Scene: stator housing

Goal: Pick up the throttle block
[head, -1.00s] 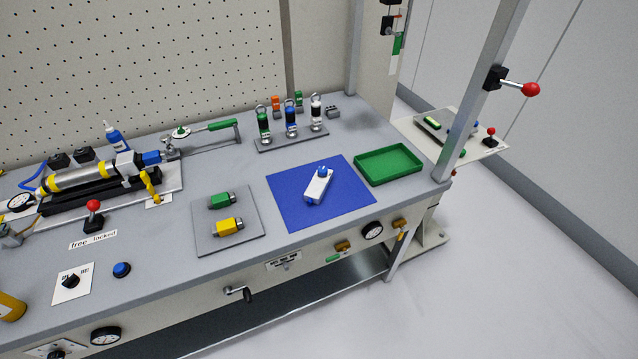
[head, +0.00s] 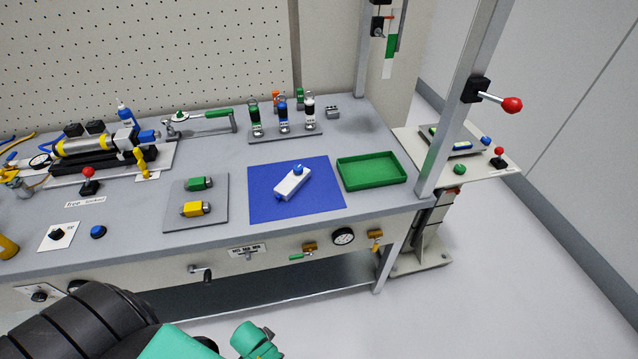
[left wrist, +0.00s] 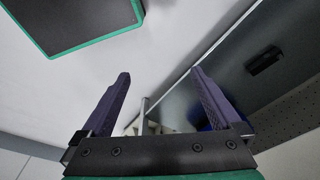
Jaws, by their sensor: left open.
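The throttle block, which I take to be the white block (head: 289,186) with a blue knob on top, lies at a slant on the blue mat (head: 325,199). Nothing touches it from above. My left arm shows in the bottom left of the head view, well short of the block, with its fingers not clearly seen there. In the left wrist view my left gripper (left wrist: 158,88) has its two dark purple fingers wide apart with nothing between them. The block is not recognisable in the left wrist view. My right gripper is not in view.
A green tray (head: 372,184) stands right of the mat. A grey plate (head: 196,216) with a green and a yellow fitting lies left. A rack (head: 285,135) of several fittings stands behind. A metal post (head: 450,120) rises at the bench's right end. A crank (head: 202,272) juts from the front.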

